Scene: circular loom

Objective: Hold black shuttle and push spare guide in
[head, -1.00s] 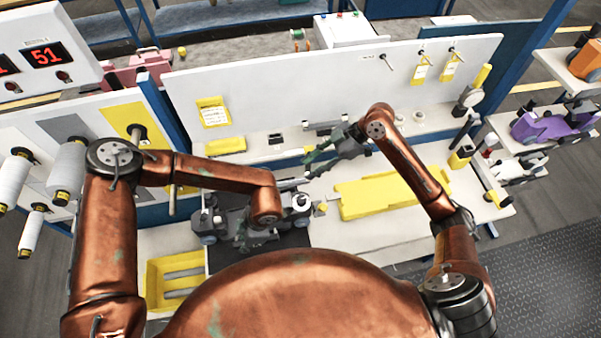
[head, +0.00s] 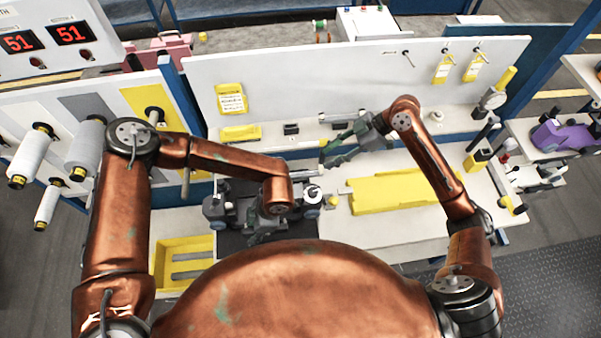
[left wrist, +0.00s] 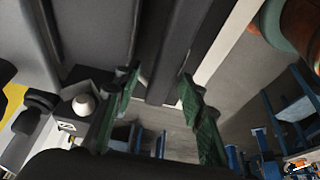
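The black shuttle (head: 240,208), with grey-blue wheels and a white round part at its right end, sits on a dark mat at the bench's left. My left gripper (head: 262,228) is over the shuttle, mostly hidden by its own arm. In the left wrist view its green fingers (left wrist: 160,105) are spread, with a dark bar between them and gaps at the sides. My right gripper (head: 334,152) is above the bench, right of and behind the shuttle; whether its green fingers are apart is unclear. A small yellow-tipped piece (head: 331,203) is by the shuttle's right end; I cannot tell whether it is the spare guide.
A yellow tray-like block (head: 395,195) lies on the white bench right of the shuttle. A yellow bin (head: 166,262) is at front left. White thread spools (head: 32,152) hang at left. A white back panel (head: 350,85) stands behind. The bench front between mat and block is clear.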

